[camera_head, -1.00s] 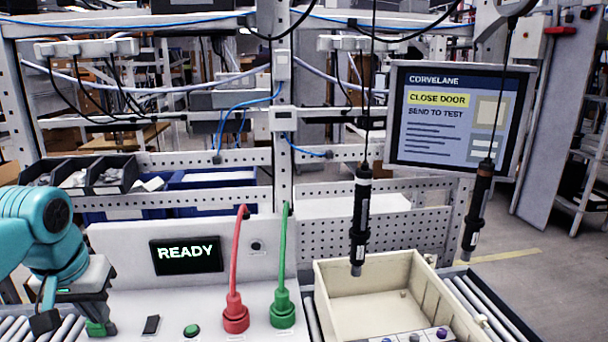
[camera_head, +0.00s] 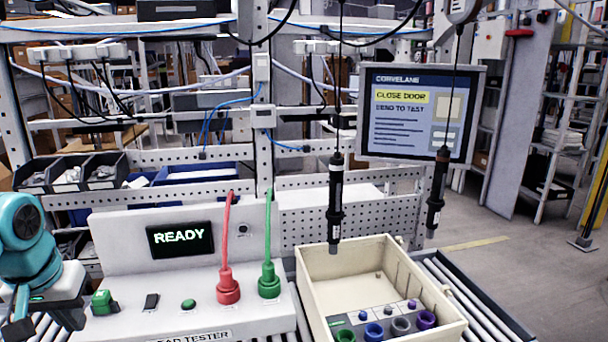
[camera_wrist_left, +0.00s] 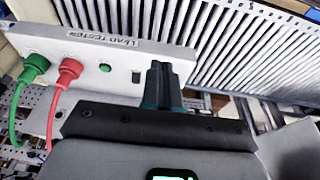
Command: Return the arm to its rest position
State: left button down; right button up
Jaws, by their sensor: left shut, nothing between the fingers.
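My left arm (camera_head: 25,240) is teal and grey and comes in at the left edge of the head view. Its gripper (camera_head: 18,312) hangs low at that edge, left of the lead tester (camera_head: 245,313). In the left wrist view the two dark fingers (camera_wrist_left: 162,75) are together with nothing between them, in front of the tester panel. The tester's screen (camera_head: 180,239) reads READY. A red plug (camera_head: 228,288) and a green plug (camera_head: 269,281) stand in the tester, apart from the gripper. My right gripper is not in view.
An open beige crate (camera_head: 312,290) stands right of the tester on rollers (camera_head: 470,300), with coloured round parts at its near end. Two dark screwdrivers (camera_head: 335,205) (camera_head: 437,195) hang above on cables. A monitor (camera_head: 418,115) reads CLOSE DOOR. Black bins (camera_head: 70,175) stand behind at left.

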pick_arm(q)
jog(key=w+d+f+m+h, duration=0.15)
jog(key=d+f, duration=0.35)
jog(key=f, duration=0.5)
jog(key=w+d+f+g+h+b, duration=0.15)
jog(key=d+f, duration=0.35)
jog(key=f, duration=0.5)
jog(key=w+d+f+m+t, duration=0.15)
jog(key=d+f, duration=0.25)
jog(key=f, duration=0.5)
jog(key=s+d+f+g+h, duration=0.1)
jog(key=s+d+f, duration=0.5)
jog(key=s+f, duration=0.3)
jog(key=s+d+f+n+g+h+b, duration=0.1)
jog(key=s+d+f, duration=0.6)
jog(key=s+f, duration=0.3)
jog(key=shift+f+n+g, duration=0.3)
jog(key=shift+f, duration=0.3)
